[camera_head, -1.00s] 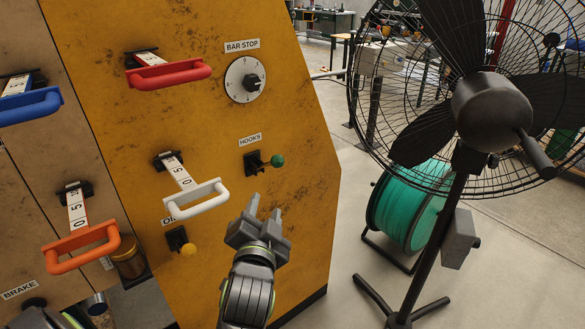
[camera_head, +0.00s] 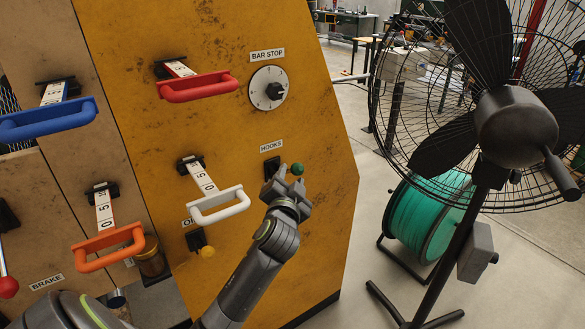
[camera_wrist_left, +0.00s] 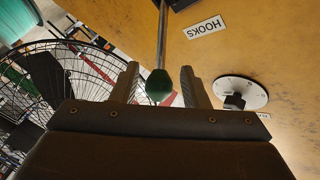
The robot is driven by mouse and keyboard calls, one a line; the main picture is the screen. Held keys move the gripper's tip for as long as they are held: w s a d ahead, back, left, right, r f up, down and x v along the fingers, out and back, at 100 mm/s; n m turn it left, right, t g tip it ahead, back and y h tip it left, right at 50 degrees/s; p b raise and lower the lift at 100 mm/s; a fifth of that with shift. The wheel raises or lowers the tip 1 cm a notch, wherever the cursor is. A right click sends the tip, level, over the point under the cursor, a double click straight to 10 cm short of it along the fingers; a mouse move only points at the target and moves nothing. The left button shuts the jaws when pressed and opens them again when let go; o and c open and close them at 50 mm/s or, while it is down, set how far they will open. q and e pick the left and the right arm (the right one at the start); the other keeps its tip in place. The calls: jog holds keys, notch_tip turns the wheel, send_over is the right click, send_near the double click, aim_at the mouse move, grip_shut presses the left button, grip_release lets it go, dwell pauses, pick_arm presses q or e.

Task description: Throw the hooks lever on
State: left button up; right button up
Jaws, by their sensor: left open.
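The hooks lever (camera_head: 297,169) has a green knob on a short rod and a black base, under the HOOKS label (camera_head: 271,147) on the yellow panel. My left gripper (camera_head: 290,180) is at the lever, its fingers close below and beside the knob. In the left wrist view the green knob (camera_wrist_left: 159,84) sits between the two open fingers (camera_wrist_left: 158,88), with a visible gap to each side. The rod runs up from the knob to the panel. My right gripper is not in view.
White (camera_head: 218,206), red (camera_head: 198,87), orange (camera_head: 108,247) and blue (camera_head: 48,120) handles stick out left of the lever. The BAR STOP dial (camera_head: 268,88) is above. A black fan (camera_head: 515,125) and a green reel (camera_head: 430,215) stand at right.

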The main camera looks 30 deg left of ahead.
pick_arm(q)
jog(key=shift+x, duration=1.95)
grip_shut()
jog(key=shift+a, duration=0.1)
